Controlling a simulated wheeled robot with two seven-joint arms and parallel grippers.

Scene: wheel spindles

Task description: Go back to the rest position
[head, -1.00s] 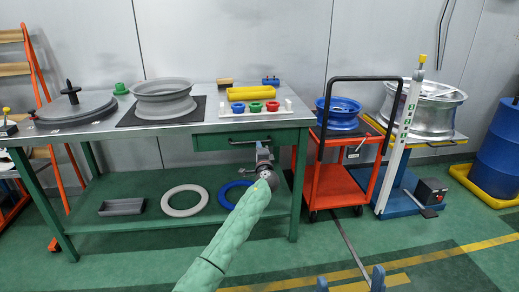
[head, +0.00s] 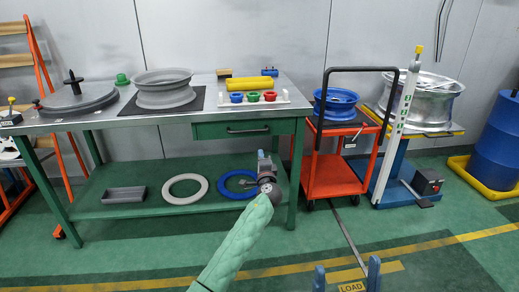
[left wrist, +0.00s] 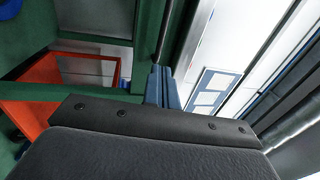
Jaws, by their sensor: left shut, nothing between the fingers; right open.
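My left gripper (head: 264,160) is in front of the green workbench (head: 130,212), just below its drawer (head: 245,130), with the arm reaching up from the bottom. In the left wrist view its blue fingers (left wrist: 161,86) are together with nothing between them. My right gripper (head: 346,274) shows only as two blue fingertips at the bottom edge, spread apart and empty; the rest is out of frame.
On the bench are a grey wheel rim (head: 164,88), a dark disc (head: 78,97) and a tray of coloured cups (head: 254,104). Its lower shelf holds rings. A red cart (head: 333,178) with a blue rim (head: 337,103) stands to the right. The floor in front is clear.

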